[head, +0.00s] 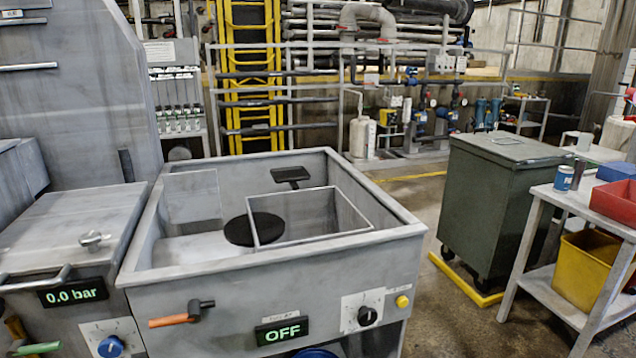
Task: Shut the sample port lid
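No part is clearly marked as the sample port lid, and I cannot tell which one it is. The open grey basin (140,262) holds a round black disc (253,229) partly behind an open square-walled box (310,241). A small black flat plate (290,174) stands on a stem by the basin's back wall. On the left, a grey cover (62,230) with a small metal knob (95,240) lies flat above a "0.0 bar" display (73,293). Neither of my grippers is in view.
The basin front has an orange-ended lever (182,314), an "OFF" display (282,331), a black dial (367,315) and a yellow button (402,301). A dark green wheeled bin (490,200) and a cart (545,290) with coloured bins stand right. Floor between is clear.

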